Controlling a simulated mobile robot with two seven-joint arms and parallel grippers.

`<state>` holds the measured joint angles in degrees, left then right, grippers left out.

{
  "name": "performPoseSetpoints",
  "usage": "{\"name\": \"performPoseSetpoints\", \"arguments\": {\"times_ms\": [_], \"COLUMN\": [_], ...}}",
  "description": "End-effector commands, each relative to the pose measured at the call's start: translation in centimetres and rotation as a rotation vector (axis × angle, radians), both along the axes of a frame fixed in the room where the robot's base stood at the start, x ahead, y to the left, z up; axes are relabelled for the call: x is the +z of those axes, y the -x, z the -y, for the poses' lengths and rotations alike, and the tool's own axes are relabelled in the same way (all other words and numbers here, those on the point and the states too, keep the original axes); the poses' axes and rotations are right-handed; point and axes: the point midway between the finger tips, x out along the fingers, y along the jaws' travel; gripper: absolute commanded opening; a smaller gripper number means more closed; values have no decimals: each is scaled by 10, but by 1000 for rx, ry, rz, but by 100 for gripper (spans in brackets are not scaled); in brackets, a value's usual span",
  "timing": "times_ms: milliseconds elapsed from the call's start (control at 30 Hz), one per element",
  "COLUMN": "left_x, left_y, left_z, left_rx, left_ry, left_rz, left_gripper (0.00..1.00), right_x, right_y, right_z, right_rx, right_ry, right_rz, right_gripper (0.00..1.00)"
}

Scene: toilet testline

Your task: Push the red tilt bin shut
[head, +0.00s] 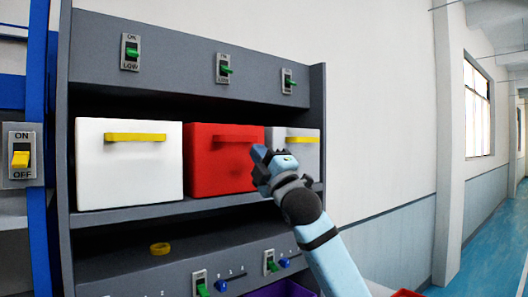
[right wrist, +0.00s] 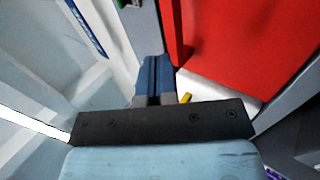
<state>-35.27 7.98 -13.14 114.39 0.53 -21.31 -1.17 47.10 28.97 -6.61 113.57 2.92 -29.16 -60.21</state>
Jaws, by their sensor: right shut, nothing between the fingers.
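The red tilt bin (head: 215,165) sits in the middle of the upper shelf, between two pale bins, with a red handle (head: 238,138) near its top. How far it is tilted out is hard to tell. My right gripper (head: 261,163) is shut and empty, in front of the bin's right edge, which it partly hides. In the right wrist view the shut fingers (right wrist: 154,75) are beside the large red face (right wrist: 245,40); I cannot tell whether they touch it. My left gripper is not in view.
A white bin (head: 125,172) with a yellow handle stands to the left, and a pale bin (head: 302,155) to the right, partly behind my gripper. Green switches line the panel above. The aisle (head: 490,250) to the right is open.

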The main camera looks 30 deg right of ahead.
Motion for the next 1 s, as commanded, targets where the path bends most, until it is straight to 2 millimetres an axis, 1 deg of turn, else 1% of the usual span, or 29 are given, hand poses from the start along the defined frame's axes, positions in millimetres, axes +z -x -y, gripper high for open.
{"name": "performPoseSetpoints", "arguments": {"times_ms": [33,200,400,700,1000], "left_x": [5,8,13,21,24], "left_y": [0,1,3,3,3], "left_z": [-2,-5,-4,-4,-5], "left_rx": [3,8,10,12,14], "left_ry": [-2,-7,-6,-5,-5], "left_rz": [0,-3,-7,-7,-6], "left_gripper": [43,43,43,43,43], "right_x": [6,14,22,30,32], "right_y": [-3,-12,-24,-37,-45], "right_z": [0,-1,-2,-3,-4], "right_rx": [-1,-1,0,0,-1], "right_ry": [1,1,0,0,1], "right_rz": [0,1,1,2,2], "right_gripper": [0,0,0,0,0]}}
